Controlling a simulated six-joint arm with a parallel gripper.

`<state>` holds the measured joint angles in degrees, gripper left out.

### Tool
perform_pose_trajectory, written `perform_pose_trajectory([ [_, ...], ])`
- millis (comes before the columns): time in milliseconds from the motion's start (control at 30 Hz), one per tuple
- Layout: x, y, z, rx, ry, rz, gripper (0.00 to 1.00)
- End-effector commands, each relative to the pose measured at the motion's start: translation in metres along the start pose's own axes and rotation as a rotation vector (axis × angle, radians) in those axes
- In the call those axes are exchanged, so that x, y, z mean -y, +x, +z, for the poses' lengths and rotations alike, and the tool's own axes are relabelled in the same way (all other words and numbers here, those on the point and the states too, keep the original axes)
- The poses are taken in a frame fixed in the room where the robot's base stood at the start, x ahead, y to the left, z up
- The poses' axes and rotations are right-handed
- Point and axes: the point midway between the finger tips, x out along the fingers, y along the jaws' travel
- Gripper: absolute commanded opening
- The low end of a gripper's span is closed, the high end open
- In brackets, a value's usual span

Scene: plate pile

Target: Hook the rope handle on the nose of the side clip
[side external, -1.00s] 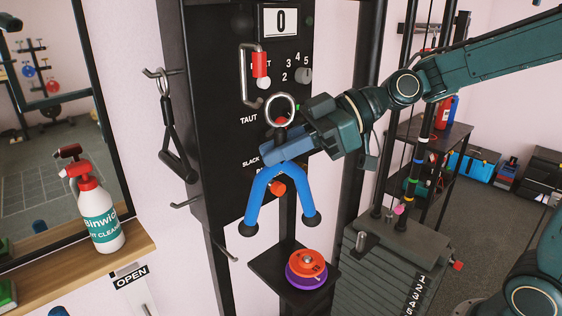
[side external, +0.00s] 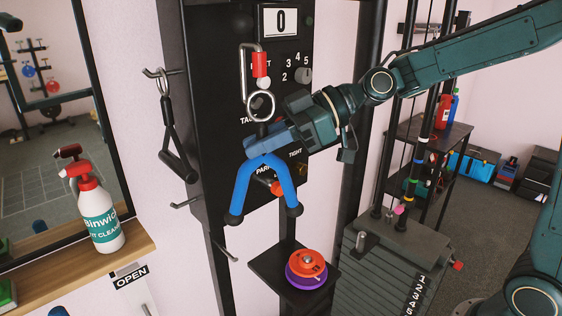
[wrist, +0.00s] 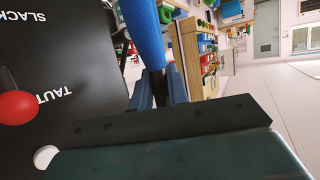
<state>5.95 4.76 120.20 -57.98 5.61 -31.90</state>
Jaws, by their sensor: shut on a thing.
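The rope handle (side external: 245,183) is a blue inverted V with black end knobs and a steel ring (side external: 249,107) at its top. My gripper (side external: 257,143) is shut on its neck, just below the ring, and the handle hangs upright with its legs down. The side clip (side external: 243,75) is a steel loop with a red sleeve, on the black panel. The ring overlaps the clip's lower end; I cannot tell whether it is around the nose or in front of it. In the wrist view a blue leg (wrist: 146,35) rises from between my fingers (wrist: 160,90); the ring is hidden.
The black panel (side external: 220,150) has a counter, labels and a red knob (side external: 276,188) behind the handle. A black triangular handle (side external: 176,150) hangs at left. Below, a small shelf (side external: 265,272) holds orange and purple discs (side external: 307,268). A spray bottle (side external: 98,213) stands left.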

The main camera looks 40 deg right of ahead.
Motion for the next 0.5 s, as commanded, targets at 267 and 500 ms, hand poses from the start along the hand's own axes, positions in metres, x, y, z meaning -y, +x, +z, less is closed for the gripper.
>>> perform_pose_trajectory([
  [267,-0.01,0.006,-0.002,-0.002,-0.001,0.0,0.0],
  [500,-0.018,0.011,0.0,-0.002,-0.001,0.0,0.0],
])
